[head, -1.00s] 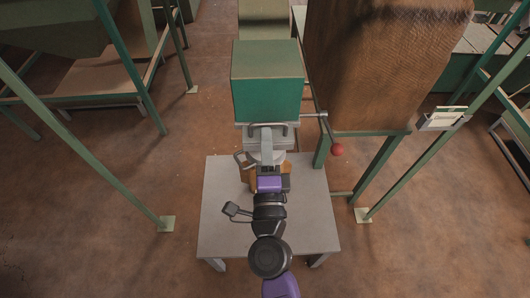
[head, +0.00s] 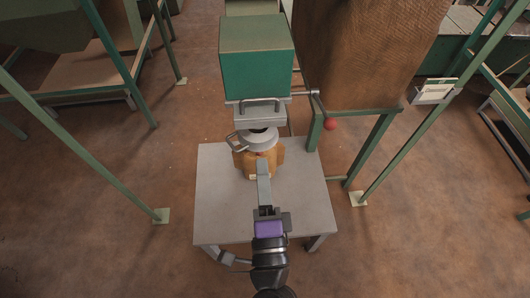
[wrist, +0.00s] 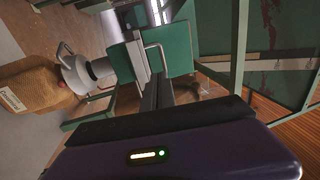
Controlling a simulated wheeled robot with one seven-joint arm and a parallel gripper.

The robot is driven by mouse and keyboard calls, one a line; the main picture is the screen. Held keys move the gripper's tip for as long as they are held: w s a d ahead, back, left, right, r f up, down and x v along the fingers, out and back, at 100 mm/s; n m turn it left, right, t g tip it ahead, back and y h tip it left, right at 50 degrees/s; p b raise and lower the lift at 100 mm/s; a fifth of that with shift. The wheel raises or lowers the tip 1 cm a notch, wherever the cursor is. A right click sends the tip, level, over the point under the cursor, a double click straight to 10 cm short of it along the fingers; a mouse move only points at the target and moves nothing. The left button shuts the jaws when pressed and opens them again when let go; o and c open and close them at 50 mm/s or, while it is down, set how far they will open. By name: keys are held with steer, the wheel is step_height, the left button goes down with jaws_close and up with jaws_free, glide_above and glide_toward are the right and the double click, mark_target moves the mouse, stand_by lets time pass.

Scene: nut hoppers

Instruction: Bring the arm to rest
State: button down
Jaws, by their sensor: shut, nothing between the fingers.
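My arm reaches in from the bottom of the head view. My gripper (head: 263,168) is shut and empty over the front part of the grey table (head: 310,197). Its closed fingers also show in the wrist view (wrist: 154,90). Beyond the fingertips, a tan sack (head: 273,160) stands on the table under a metal spout collar (head: 262,141); the fingers overlap it in the head view. In the wrist view the sack (wrist: 35,85) lies off to the left, apart from the fingers.
A green box with a grey slide gate and handle (head: 257,62) hangs above the sack. A lever with a red knob (head: 331,124) sticks out to its right. Green posts (head: 415,110) stand on both sides. A large brown hopper (head: 365,50) is behind right.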

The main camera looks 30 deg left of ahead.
steer(key=shift+s+d, duration=0.1)
steer(key=s+d+n+t+h, duration=0.1)
steer(key=s+d+n+h, duration=0.2)
steer(key=d, duration=0.6)
steer(key=s+d+n+h, duration=0.2)
steer(key=s+d+n, duration=0.25)
steer(key=d, duration=0.55)
steer(key=s+d+f+n+g+h, duration=0.1)
steer(key=s+d+n+g+h, duration=0.2)
steer(key=s+d, duration=1.1)
steer(key=d+h, duration=0.1)
steer(key=h, duration=0.2)
steer(key=shift+s+d+f+n, duration=0.2)
steer(key=shift+d+f+n, duration=0.1)
steer(key=shift+d+n, duration=0.05)
